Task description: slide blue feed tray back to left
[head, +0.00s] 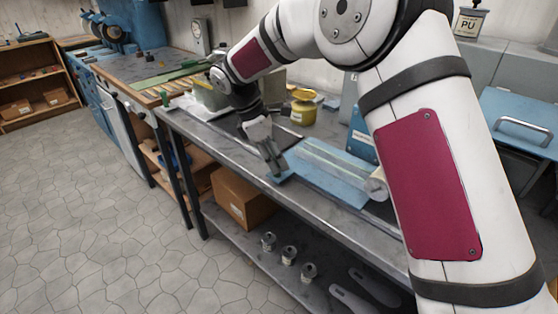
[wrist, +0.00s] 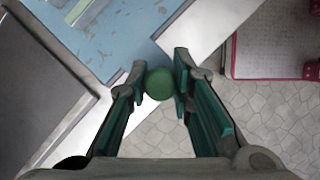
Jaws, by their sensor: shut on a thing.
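The blue feed tray (head: 332,184) lies flat on the grey metal workbench, with pale strips lying along it and a white roller (head: 376,184) at its right end. In the wrist view, the tray's blue surface (wrist: 105,32) fills the upper left. My gripper (head: 276,172) is at the tray's left front corner, pointing down. In the wrist view, my gripper's fingertips (wrist: 160,84) are closed on a green round knob (wrist: 160,84) beside the tray's edge. How the knob joins the tray is not clear.
The workbench (head: 328,222) is bare along its front edge. A yellow tin (head: 303,108) stands behind my gripper. Tiled floor (head: 120,210) is open at left.

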